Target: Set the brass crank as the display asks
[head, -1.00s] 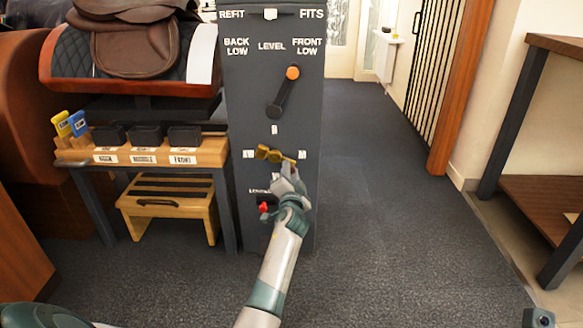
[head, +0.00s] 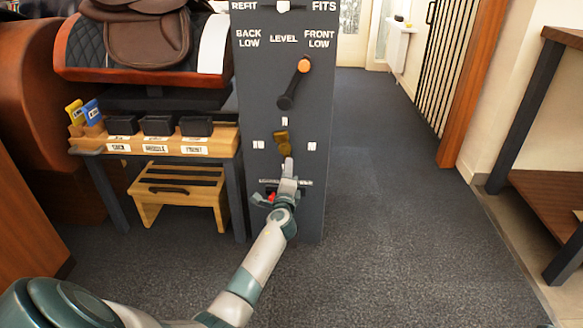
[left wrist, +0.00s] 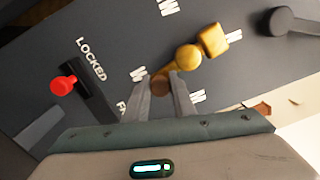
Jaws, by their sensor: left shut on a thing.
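The brass crank (head: 281,137) is on the front of the dark upright panel (head: 250,110). In the head view it runs about straight up and down, its lower end hidden by my left gripper (head: 287,170). In the left wrist view the crank shows a gold block (left wrist: 213,40), a round ball and a darker handle end. My left gripper (left wrist: 163,92) has its fingers around that handle end. Small white marks surround the crank; I cannot read them surely. Above, a black pointer with an orange tip (head: 303,66) leans up toward FRONT LOW. My right gripper is out of view.
A red knob (left wrist: 63,84) on a black lever sits beside the word LOCKED, below the crank. At the panel's top a white marker (head: 283,6) lies between REFIT and FITS. A wooden bench with black bins (head: 158,125) stands left. Carpet to the right is clear.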

